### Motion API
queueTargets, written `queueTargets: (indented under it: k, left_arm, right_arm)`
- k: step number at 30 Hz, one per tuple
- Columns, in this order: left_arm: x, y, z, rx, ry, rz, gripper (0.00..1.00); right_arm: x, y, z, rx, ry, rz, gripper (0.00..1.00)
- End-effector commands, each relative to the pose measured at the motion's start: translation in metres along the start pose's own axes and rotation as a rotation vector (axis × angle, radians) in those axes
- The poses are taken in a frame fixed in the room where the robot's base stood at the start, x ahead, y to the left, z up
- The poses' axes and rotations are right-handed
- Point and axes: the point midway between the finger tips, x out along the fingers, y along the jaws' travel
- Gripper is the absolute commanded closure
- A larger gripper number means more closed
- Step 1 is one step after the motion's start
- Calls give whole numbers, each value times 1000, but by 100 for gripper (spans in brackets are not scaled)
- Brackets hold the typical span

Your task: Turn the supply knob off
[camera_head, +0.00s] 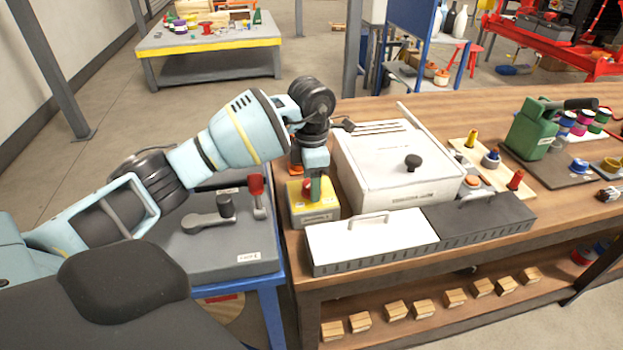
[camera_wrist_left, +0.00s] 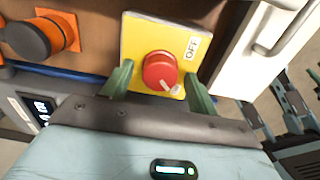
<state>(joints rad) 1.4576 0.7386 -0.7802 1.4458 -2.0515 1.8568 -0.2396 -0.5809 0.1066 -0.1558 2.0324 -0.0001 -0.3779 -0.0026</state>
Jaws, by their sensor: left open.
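The supply knob (camera_wrist_left: 160,72) is a round red knob with a white pointer mark, on a yellow plate (camera_wrist_left: 138,30). In the left wrist view the pointer aims to the lower right, and the "OFF" label (camera_wrist_left: 192,48) is at the upper right, so the pointer is not at the label. In the head view the yellow box (camera_head: 313,213) stands at the bench's left end. My left gripper (camera_head: 315,186) is open above it, green fingers on either side of the knob. Gaps show beside the knob; I cannot tell whether either finger touches. My right gripper is not in view.
A large white case with a black knob (camera_head: 413,162) stands right of the yellow box. A white lid with a handle (camera_head: 372,236) lies in front. A grey panel with a red-tipped lever (camera_head: 256,184) is on the left. A green can (camera_head: 532,130) stands farther right.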

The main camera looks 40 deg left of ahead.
Motion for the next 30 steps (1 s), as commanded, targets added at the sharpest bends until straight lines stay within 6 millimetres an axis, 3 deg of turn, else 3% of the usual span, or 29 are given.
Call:
queueTargets:
  k: [3,13,23,30]
  left_arm:
    - [0,0,0,0,0,0,42]
    - [0,0,0,0,1,0,85]
    - [-2,0,0,-46,0,0,85]
    - [-4,0,0,-193,0,1,85]
  right_arm:
    - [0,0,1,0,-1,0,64]
    - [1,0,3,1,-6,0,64]
    - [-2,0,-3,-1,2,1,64]
    - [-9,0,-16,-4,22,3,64]
